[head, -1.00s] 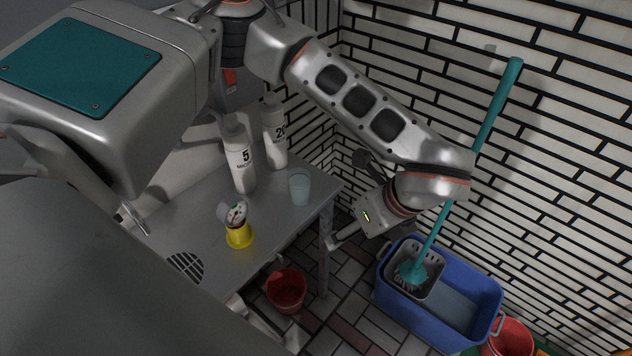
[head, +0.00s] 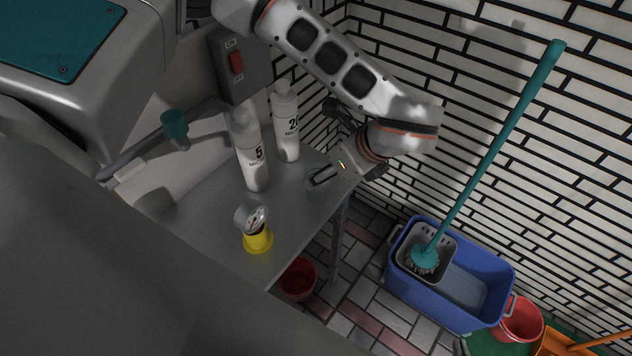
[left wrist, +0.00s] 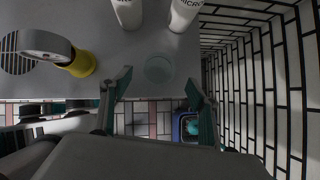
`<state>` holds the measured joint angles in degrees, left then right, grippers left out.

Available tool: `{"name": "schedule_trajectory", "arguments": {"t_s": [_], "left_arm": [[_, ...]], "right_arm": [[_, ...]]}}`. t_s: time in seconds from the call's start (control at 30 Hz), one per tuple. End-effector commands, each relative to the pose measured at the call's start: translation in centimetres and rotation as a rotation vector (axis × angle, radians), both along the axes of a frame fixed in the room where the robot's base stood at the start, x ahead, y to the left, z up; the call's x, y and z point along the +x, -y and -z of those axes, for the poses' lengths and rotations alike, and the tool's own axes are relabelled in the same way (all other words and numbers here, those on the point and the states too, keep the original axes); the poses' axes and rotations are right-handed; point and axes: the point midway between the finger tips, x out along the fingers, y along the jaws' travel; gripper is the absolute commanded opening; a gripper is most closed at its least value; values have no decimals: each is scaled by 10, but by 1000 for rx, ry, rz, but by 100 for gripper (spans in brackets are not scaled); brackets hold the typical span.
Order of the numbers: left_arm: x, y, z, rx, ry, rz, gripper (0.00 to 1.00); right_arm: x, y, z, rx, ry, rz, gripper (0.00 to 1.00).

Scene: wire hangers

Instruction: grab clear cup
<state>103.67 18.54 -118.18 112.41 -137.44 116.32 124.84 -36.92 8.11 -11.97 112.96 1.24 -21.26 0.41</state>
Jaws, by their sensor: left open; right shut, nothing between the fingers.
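The clear cup (left wrist: 160,70) stands on the grey table near its front edge in the left wrist view. My left gripper (left wrist: 158,84) is open and empty there, its two teal fingers spread on either side of the line to the cup. The cup looks just beyond the fingertips; I cannot tell the exact gap. The cup is barely visible there.
Two white bottles, numbered 5 (head: 251,155) and 20 (head: 286,125), stand behind the cup area. A gauge on a yellow base (head: 258,240) is to the left. Below the table are a red bucket (head: 298,280) and a blue mop bucket (head: 395,275). A tiled wall bounds the right.

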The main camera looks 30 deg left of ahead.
Motion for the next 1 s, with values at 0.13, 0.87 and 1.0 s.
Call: {"name": "schedule_trajectory", "arguments": {"t_s": [0.13,0.87,1.0], "left_arm": [[2,-7,7,0,1,1,61],[8,-33,42,-1,0,1,28],[8,-33,42,-1,0,1,28]], "right_arm": [[0,1,-1,-1,0,-1,0],[-3,-2,0,6,-6,1,0],[-3,-2,0,6,-6,1,0]]}}
